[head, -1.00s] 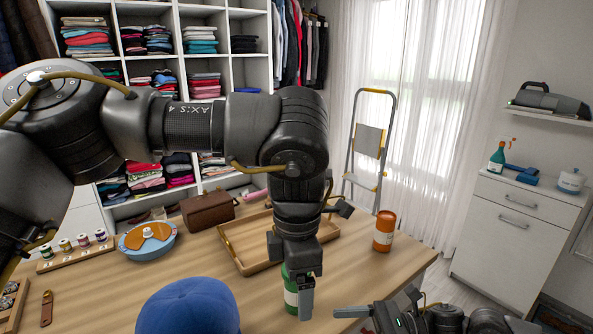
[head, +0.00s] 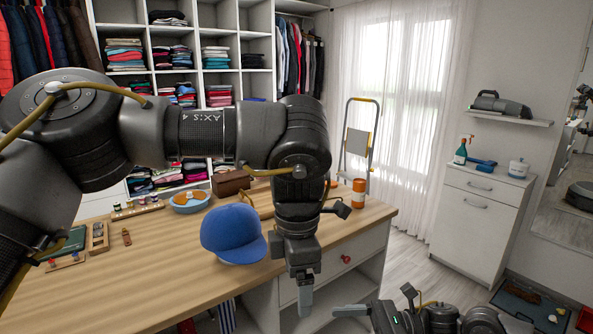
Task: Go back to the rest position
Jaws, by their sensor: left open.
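My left arm crosses the view from the left and bends down at the middle. My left gripper (head: 304,290) points downward, open, with nothing seen between its fingers. In the picture it lies over the front side of the wooden table (head: 160,265), right of the blue cap (head: 233,232). My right gripper (head: 355,311) is low at the bottom right, seen from the side. Its finger gap does not show clearly, and no object shows at it.
Cubby shelving stands behind. Clear floor (head: 410,265) lies between table and white cabinet (head: 477,220).

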